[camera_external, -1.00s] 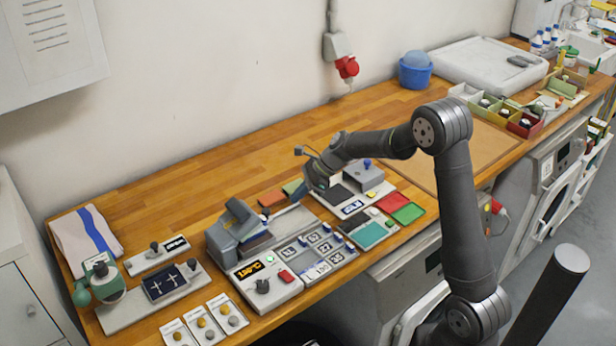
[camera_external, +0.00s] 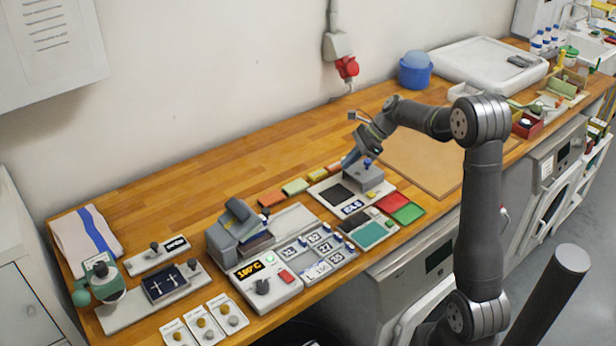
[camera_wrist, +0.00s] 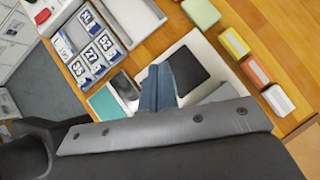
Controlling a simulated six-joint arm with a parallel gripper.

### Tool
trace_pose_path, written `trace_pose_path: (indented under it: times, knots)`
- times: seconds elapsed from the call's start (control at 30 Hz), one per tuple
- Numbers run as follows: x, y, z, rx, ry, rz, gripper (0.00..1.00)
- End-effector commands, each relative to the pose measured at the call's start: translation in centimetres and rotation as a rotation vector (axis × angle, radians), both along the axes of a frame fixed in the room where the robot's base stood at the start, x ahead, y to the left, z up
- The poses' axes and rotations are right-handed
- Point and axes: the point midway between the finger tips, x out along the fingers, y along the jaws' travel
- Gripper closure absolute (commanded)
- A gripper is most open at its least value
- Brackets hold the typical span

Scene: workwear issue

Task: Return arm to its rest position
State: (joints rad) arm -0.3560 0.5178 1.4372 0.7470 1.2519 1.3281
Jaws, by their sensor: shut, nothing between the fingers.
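My gripper (camera_external: 350,160) hangs over the white device with a dark square plate (camera_external: 337,194) and a grey block near the middle of the bench. In the wrist view my gripper (camera_wrist: 155,75) shows as two blue-grey fingers pressed together, with nothing between them. The device's dark plate (camera_wrist: 188,70) lies just beyond the fingers. My gripper appears raised above the device; the exact gap is hard to tell. The arm bends up and over from the right.
Small colored blocks (camera_external: 295,187) lie behind the device. A brown board (camera_external: 420,165) lies to the right. The bench behind the blocks is clear.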

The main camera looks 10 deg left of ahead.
Motion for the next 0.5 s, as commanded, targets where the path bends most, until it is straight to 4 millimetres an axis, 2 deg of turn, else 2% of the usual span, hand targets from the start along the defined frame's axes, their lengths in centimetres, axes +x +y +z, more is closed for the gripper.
trace_pose_path:
  times: [0.03, 0.2, 0.5]
  knots:
    - [-1.0, 1.0, -0.1, -0.014, -0.039, 0.058, 1.00]
    - [-3.1, 2.5, 0.0, -0.058, -0.169, 0.221, 1.00]
    - [-5.4, 3.9, 0.2, -0.106, -0.326, 0.429, 1.00]
